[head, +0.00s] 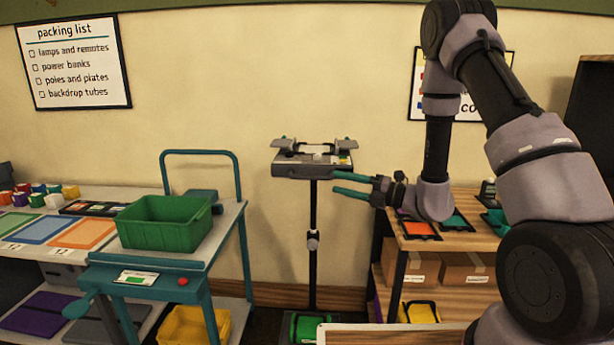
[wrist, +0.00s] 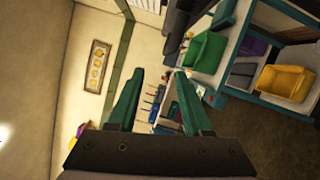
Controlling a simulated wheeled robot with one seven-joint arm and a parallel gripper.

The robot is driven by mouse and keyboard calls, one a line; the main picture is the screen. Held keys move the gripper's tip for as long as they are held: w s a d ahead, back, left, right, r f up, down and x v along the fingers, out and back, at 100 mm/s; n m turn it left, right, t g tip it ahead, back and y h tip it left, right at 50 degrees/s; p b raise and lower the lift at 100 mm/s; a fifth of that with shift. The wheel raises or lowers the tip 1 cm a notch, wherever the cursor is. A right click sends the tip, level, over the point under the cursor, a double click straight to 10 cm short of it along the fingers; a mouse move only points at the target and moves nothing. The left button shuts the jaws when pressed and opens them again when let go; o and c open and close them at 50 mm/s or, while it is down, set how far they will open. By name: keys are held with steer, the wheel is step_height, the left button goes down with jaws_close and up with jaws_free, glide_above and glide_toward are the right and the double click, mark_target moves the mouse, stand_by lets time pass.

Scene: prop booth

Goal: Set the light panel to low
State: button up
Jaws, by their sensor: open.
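The light panel (head: 312,160) appears to be the flat grey unit on top of a black stand (head: 312,215) in the middle of the head view. It has raised side pieces, a small pale part on its top and a green mark near its right front corner. Its setting is too small to read. My gripper (head: 336,183) is just right of the stand, slightly below the panel and apart from it in the picture, fingers pointing left. In the wrist view my gripper (wrist: 160,83) has its teal fingers apart with nothing between them. I cannot make out the panel in the wrist view.
A teal cart (head: 240,222) with a green crate (head: 165,240) stands left of the stand. A wooden shelf (head: 470,237) with flat coloured items and boxes is at the right. A table (head: 30,250) with coloured mats is far left. Bare wall lies behind the panel.

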mark_target(315, 179)
steer(key=shift+m+t, duration=0.3)
steer(key=shift+m, duration=0.2)
steer(key=x, duration=0.3)
steer(key=f+x, duration=0.1)
steer(key=x, duration=0.3)
steer(key=w+x, duration=0.1)
steer(key=x, duration=0.2)
steer(key=shift+w+a+f, duration=0.15)
steer(key=shift+a, duration=0.1)
jaws_close()
stand_by(0.7)
